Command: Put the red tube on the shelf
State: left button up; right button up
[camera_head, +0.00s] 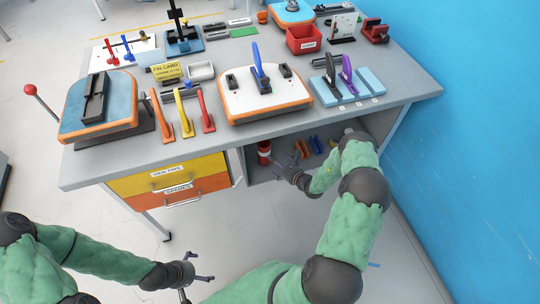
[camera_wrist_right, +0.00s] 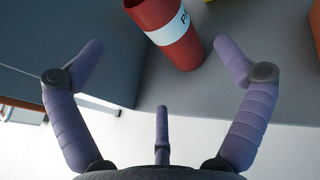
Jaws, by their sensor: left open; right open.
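The red tube (camera_head: 264,153), with a white label band, stands on the grey shelf (camera_head: 259,173) under the tabletop, close to the drawer unit. In the right wrist view the red tube (camera_wrist_right: 170,30) shows ahead, between my spread fingers, its top cut off by the frame. My right gripper (camera_head: 292,166) is open and empty at the shelf's front, just right of the tube. It also shows open in the wrist view (camera_wrist_right: 160,58), and I see no contact with the tube. My left gripper (camera_head: 200,268) is open and empty in front of the drawers, low over the floor.
The drawer unit (camera_head: 170,180), yellow over orange, bounds the shelf on the left. A blue wall (camera_head: 460,160) stands at the right.

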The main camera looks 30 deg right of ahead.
jog(key=s+a+n+g+y, duration=0.4)
jog(key=s+a+n+g, duration=0.15)
jog(key=a, duration=0.55)
jog(key=s+a+n+g+y, duration=0.4)
jog(key=s+a, duration=0.2)
jog(key=a, duration=0.5)
jog(key=s+a+n+g+h, duration=0.2)
jog(key=s+n+g, duration=0.2)
jog(key=s+n, duration=0.35)
jog(key=s+a+n+g+h, duration=0.2)
jog(key=s+n+g+h, duration=0.1)
jog(key=s+n, duration=0.4)
jog(key=a+r+n, duration=0.1)
jog(key=n, duration=0.1)
jog(key=a+r+n+t, duration=0.1)
jog(key=r+n, duration=0.1)
jog(key=n, duration=0.1)
jog(key=r+n+t+h, duration=0.1)
jog(key=n, duration=0.1)
jog(key=shift+w+a+r+n+t, duration=0.15)
jog(key=shift+w+a+n+t, duration=0.1)
jog(key=shift+w+a+n, duration=0.15)
jog(key=shift+r+p, duration=0.1)
jog(key=shift+p, duration=0.3)
jog(key=shift+s+r+p, duration=0.1)
jog(key=shift+r+p, duration=0.7)
jog(key=shift+r, duration=0.05)
